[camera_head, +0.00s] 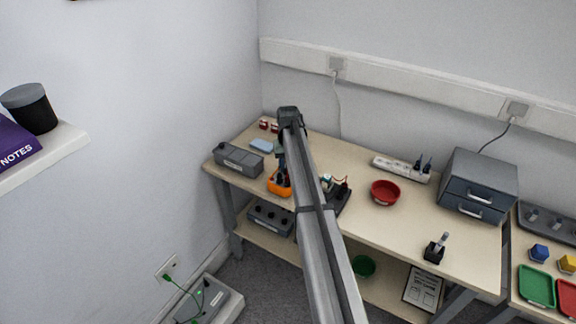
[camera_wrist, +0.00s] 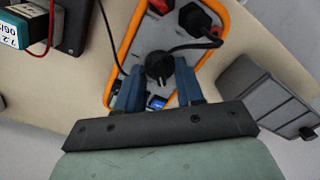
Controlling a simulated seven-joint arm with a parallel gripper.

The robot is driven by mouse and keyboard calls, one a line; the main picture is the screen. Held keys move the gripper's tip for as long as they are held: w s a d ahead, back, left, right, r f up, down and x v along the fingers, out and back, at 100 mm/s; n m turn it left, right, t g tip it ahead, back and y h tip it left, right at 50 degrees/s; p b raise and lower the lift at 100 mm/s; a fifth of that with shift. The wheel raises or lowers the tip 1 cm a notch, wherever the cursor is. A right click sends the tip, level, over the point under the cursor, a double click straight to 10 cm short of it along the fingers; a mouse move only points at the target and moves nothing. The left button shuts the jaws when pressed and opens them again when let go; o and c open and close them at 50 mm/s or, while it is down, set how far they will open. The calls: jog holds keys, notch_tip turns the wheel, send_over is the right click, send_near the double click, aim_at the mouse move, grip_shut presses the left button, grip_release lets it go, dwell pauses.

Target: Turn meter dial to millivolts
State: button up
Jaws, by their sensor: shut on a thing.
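The orange-edged meter (camera_head: 279,188) lies on the bench towards its left end, partly hidden by my arm. In the wrist view the meter's orange rim (camera_wrist: 128,38) surrounds a grey face. Its black round dial (camera_wrist: 159,64) sits between the two blue fingers of my gripper (camera_wrist: 160,76). My gripper is shut on the dial, pointing down at the meter face. A small blue display (camera_wrist: 157,102) shows between the fingers. The dial's pointer and markings are too small to read. In the head view my gripper (camera_head: 281,168) is just above the meter.
Black plugs (camera_wrist: 196,17) and a black cable stand close beside the dial. A grey box (camera_head: 239,160) lies left of the meter. A labelled block (camera_wrist: 26,27) with a red wire is nearby. A red bowl (camera_head: 385,192) and power strip (camera_head: 400,169) are further right.

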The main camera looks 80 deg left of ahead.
jog(key=o, duration=1)
notch_tip(320, 180, up, 14)
jog(key=shift+f, duration=0.1)
dwell(0.5)
